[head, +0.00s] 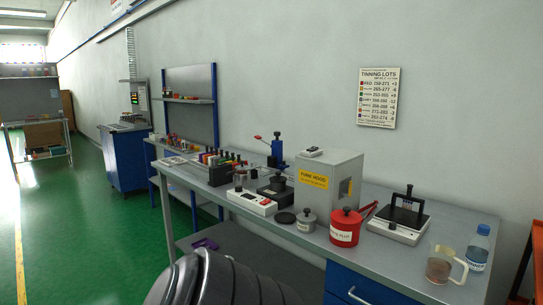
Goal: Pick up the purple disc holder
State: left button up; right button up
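A small purple piece (205,244), which looks like the purple disc holder, lies low under the grey workbench (340,258), at the left end of its lower shelf (245,240). It is small in the head view, so its exact shape is hard to tell. Neither of my grippers shows in this view. Nothing is seen touching the purple piece.
The bench top holds a fume hood box (330,178), a red pot (345,227), a grey lidded pot (306,221), a white device (251,202), a glass jug (439,268) and a water bottle (478,248). Green floor (90,240) is open at left.

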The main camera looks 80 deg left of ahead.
aim_at(206, 153)
jog(key=u, duration=3.15)
jog(key=i+j+u, duration=0.1)
jog(key=u, duration=0.25)
jog(key=i+u, duration=0.25)
jog(key=u, duration=0.15)
jog(key=i, duration=2.75)
